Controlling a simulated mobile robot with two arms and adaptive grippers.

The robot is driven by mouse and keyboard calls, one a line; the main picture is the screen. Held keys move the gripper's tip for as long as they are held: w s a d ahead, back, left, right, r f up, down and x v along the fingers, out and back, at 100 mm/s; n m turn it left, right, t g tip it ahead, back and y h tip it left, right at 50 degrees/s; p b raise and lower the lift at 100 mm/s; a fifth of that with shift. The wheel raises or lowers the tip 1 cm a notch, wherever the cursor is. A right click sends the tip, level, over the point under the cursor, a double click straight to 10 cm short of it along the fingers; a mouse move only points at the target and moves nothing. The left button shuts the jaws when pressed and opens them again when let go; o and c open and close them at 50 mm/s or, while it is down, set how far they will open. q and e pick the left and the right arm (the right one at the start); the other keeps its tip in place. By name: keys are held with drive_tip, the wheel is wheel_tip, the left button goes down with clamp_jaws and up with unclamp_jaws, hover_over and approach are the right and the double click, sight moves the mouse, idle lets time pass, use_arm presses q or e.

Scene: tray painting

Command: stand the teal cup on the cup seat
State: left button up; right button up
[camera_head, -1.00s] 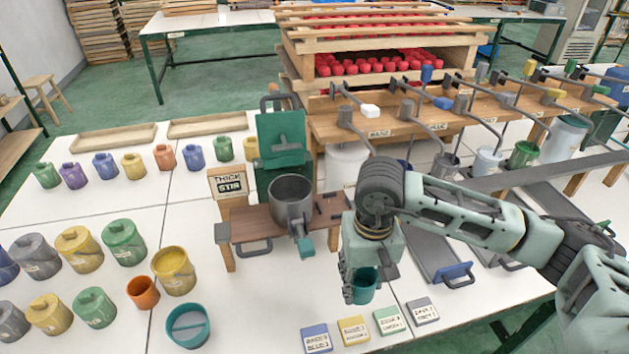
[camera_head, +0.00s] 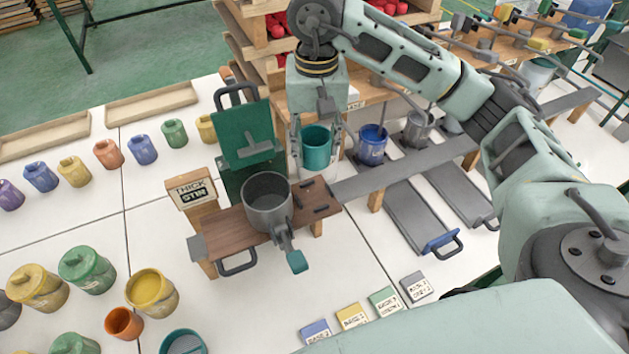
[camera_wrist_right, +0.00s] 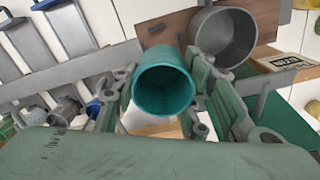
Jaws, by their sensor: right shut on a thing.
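The teal cup (camera_head: 317,149) is held upright between the fingers of my right gripper (camera_head: 316,160), above the area right of the green clamp-like stand. In the right wrist view the cup (camera_wrist_right: 163,88) shows its open mouth, with a finger on either side. A small wooden bench (camera_head: 222,232) carries a grey pot (camera_head: 267,205). Short dark bars (camera_head: 318,208) lie on its right end, just below the cup in the picture; I cannot tell for sure whether they are the cup seat. My left gripper is not in view.
A sign reading THICK STIR (camera_head: 191,191) stands left of the bench. A long grey rail (camera_head: 400,172) runs right of it, with a blue pot (camera_head: 371,146) behind. Paint pots, an orange cup (camera_head: 123,323) and a teal container (camera_head: 184,343) stand at left.

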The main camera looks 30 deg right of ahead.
wheel_tip(320, 180, down, 9)
drive_tip(key=shift+w+r+p, duration=0.1)
drive_tip(key=shift+r+p, duration=0.05)
drive_tip(key=shift+p, duration=0.95)
wheel_tip(320, 180, down, 4)
drive_tip(key=shift+r+p, duration=0.15)
drive_tip(key=shift+p, duration=0.5)
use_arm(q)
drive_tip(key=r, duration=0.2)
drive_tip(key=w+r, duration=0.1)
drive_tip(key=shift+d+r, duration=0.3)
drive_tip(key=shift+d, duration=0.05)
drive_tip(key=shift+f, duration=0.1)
use_arm(e)
drive_tip(key=shift+f+b, duration=0.2)
drive_tip(key=shift+b, duration=0.15)
drive_tip(key=o, duration=1)
drive_tip(key=shift+c, duration=0.2)
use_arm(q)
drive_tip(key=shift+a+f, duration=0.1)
use_arm(e)
drive_tip(key=shift+r, duration=0.15)
